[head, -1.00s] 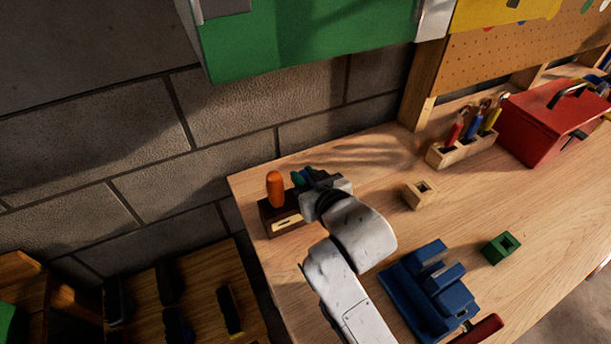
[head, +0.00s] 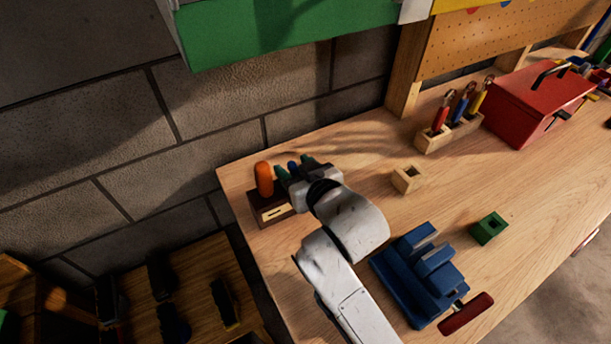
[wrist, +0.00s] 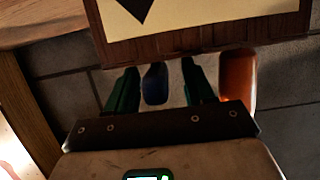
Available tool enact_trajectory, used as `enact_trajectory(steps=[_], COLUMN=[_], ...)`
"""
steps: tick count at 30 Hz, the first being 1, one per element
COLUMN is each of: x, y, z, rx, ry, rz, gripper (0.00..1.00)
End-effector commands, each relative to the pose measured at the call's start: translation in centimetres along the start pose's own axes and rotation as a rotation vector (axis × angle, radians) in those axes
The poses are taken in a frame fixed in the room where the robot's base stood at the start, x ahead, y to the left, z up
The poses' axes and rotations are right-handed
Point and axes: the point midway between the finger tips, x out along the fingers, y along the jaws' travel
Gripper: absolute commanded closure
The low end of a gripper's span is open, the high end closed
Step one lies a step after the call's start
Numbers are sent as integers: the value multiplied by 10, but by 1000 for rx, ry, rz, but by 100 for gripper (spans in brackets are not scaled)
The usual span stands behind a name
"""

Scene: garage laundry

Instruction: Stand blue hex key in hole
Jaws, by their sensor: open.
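A dark wooden block (head: 272,212) with a pale label stands at the bench's left end; its label also fills the top of the wrist view (wrist: 205,18). An orange handle (head: 264,180) stands upright at the block; it is at the right in the wrist view (wrist: 237,78). A blue upright piece (wrist: 155,84), likely the blue hex key, shows between my green fingers; only a bit shows in the head view (head: 293,167). My gripper (wrist: 160,82) is open, one finger on each side of it. Contact and the piece's lower end are unclear.
A small wooden block with a square hole (head: 407,179) and a green block with a hole (head: 489,228) stand on the bench. A blue vise (head: 418,272), a tool rack (head: 449,134) and a red toolbox (head: 538,100) stand further right. Bare bench lies between.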

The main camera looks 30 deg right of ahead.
Motion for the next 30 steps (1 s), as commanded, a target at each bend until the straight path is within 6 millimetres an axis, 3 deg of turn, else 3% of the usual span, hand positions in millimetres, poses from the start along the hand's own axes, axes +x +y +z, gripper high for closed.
enact_trajectory(steps=[15,21,30], x=[-88,-100,-100], y=[0,0,0], z=[1,1,0], rx=[0,0,0], ry=[0,-1,0], rz=[-1,-1,0], gripper=[47,47,47])
